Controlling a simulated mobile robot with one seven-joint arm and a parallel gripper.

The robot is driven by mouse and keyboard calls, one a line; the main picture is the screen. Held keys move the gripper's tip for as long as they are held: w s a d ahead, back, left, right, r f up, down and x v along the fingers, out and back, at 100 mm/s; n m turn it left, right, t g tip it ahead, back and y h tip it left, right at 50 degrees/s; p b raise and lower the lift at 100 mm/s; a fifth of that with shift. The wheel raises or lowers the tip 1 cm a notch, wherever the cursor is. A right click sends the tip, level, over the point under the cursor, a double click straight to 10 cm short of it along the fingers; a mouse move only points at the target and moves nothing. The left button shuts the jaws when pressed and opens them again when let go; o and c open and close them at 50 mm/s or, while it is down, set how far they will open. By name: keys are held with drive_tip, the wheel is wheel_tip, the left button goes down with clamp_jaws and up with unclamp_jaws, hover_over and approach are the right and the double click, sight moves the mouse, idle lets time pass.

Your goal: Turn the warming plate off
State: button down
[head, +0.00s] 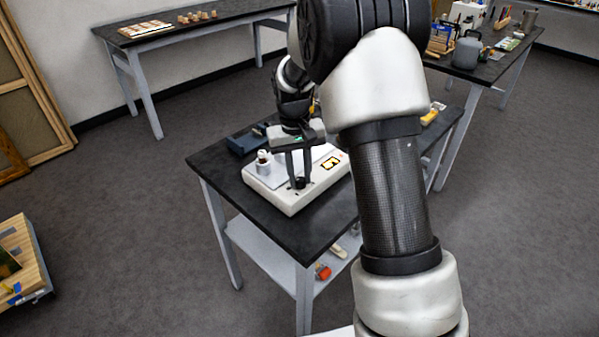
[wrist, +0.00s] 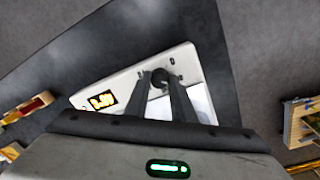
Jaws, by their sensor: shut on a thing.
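The warming plate (head: 292,203) is a cream box with a pale top on the dark table. Its lit orange display (wrist: 100,100) shows in the wrist view, but I cannot read the digits. A small white-capped jar (head: 263,160) stands on the plate's left part. My gripper (head: 300,182) points down over the plate's front control strip. Its fingers are shut on a round black knob (wrist: 160,77).
A dark blue box (head: 246,141) sits behind the plate. A yellow item (head: 430,116) lies at the table's far right. Other tables stand at the back. Grey floor is open to the left.

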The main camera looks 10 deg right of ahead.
sight(299, 182)
drive_tip(key=n+p, duration=0.1)
drive_tip(key=n, duration=0.5)
drive_tip(key=shift+r, duration=0.15)
drive_tip(key=n+p, duration=0.1)
drive_tip(key=n, duration=0.3)
drive_tip(key=shift+t, duration=0.3)
drive_tip(key=shift+n+y+p, duration=0.3)
drive_tip(key=shift+n+p, duration=0.45)
drive_tip(key=shift+n, duration=0.75)
drive_tip(key=c, duration=1.8)
unclamp_jaws()
drive_tip(key=shift+s, duration=0.1)
wheel_tip(299, 182, up, 17)
drive_tip(key=s+p, duration=0.1)
drive_tip(key=shift+a+r, duration=0.15)
drive_tip(key=shift+a, duration=0.05)
